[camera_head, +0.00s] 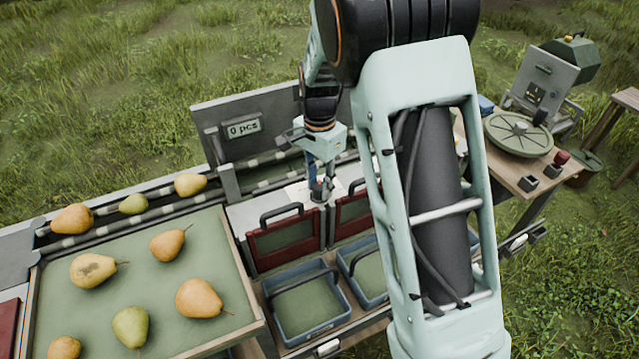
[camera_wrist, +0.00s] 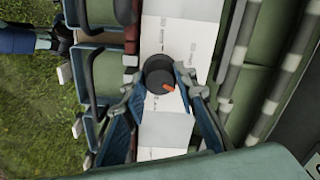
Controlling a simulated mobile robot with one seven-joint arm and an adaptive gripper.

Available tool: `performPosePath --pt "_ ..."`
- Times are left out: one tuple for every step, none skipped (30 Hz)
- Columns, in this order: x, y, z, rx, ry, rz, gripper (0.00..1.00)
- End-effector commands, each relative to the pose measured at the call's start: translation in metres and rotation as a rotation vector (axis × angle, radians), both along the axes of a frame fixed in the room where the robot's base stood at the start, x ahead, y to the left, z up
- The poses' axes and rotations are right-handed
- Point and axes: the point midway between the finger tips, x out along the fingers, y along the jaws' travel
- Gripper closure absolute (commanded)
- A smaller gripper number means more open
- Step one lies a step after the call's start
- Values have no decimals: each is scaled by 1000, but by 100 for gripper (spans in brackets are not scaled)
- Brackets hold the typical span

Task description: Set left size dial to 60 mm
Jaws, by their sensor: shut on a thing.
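The left size dial is a dark round knob (camera_wrist: 160,75) with an orange pointer mark, set on a white labelled plate (camera_wrist: 165,30). In the wrist view the pointer is toward the lower right; the printed scale is too small to read. My gripper (camera_wrist: 158,82) has its blue-padded fingers on either side of the knob and is shut on it. In the head view my gripper (camera_head: 320,186) points down at the knob (camera_head: 320,193) on the sorter's top, above the red-framed gates. My fingers partly hide the knob there.
A tray (camera_head: 240,280) of several pears stands at the left. Pears lie on the roller conveyor (camera_head: 150,196) behind it. A counter panel reads "0 pcs" (camera_head: 244,128). Blue bins (camera_head: 305,305) sit below the gates. A table with a round green turntable (camera_head: 518,135) stands at the right.

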Motion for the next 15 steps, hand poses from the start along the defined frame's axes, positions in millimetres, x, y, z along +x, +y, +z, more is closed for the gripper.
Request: performPosePath --pt "0 0 0 1 -1 29 98" --pt "0 0 0 1 -1 51 98" --pt "0 0 0 1 -1 80 98" --pt "0 -1 0 1 -1 104 98" --pt "1 -1 0 0 -1 130 98" --pt "1 -1 0 0 -1 166 98" --pt "0 0 0 1 -1 193 98" --pt "1 -1 0 1 -1 220 98" --pt "1 -1 0 1 -1 258 98" --pt "1 -1 0 1 -1 288 98" --pt "1 -1 0 0 -1 317 98" --pt "1 -1 0 0 -1 355 98" --pt "1 0 0 1 -2 383 98" --pt "1 0 0 1 -2 411 98" --pt "1 -1 0 1 -2 449 98"
